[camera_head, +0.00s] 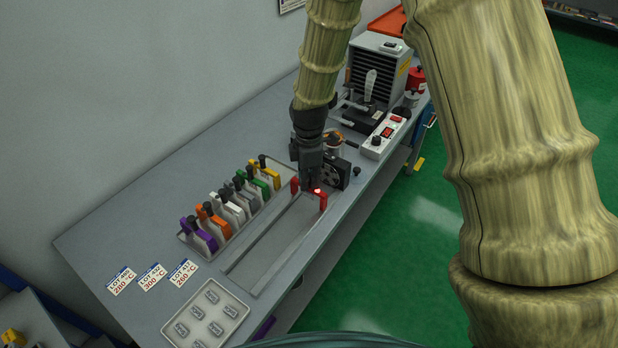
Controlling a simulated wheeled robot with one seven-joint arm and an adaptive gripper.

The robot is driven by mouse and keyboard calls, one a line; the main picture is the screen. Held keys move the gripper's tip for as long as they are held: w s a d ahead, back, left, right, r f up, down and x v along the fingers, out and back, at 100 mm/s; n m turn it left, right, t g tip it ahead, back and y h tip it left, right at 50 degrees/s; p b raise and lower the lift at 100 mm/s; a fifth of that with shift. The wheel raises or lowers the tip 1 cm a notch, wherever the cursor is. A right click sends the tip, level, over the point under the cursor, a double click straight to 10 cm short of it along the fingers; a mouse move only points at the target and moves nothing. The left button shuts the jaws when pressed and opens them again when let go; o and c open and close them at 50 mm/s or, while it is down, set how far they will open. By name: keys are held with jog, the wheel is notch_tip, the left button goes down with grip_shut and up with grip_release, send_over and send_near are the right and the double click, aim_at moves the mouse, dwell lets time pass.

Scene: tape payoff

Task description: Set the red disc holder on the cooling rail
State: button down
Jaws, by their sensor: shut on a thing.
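My gripper (311,184) points down over the far end of a long grey rail frame (255,232), which looks like the cooling rail. It is shut on what looks like the red disc holder (322,201). Red parts show on both sides of the fingers, with a small bright red glow near the tips. The fingers hide the middle of the holder. I cannot tell whether the holder touches the rail or is just above it. A dark block with a round face sits beside the gripper on the right.
A rack (185,238) of purple, orange, white, grey, green and yellow holders stands close left of the rail. A tray of grey pieces (204,314) and several temperature cards (152,277) lie nearer. A grey vented machine (378,72) and white switch box (382,136) stand behind.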

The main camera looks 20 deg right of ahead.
jog(key=shift+f, duration=0.2)
jog(key=c, duration=0.8)
grip_release()
jog(key=shift+o, duration=0.2)
jog(key=shift+r, duration=0.1)
jog(key=shift+r+p, duration=2.7)
jog(key=shift+r, duration=0.75)
jog(key=shift+s+d, duration=0.1)
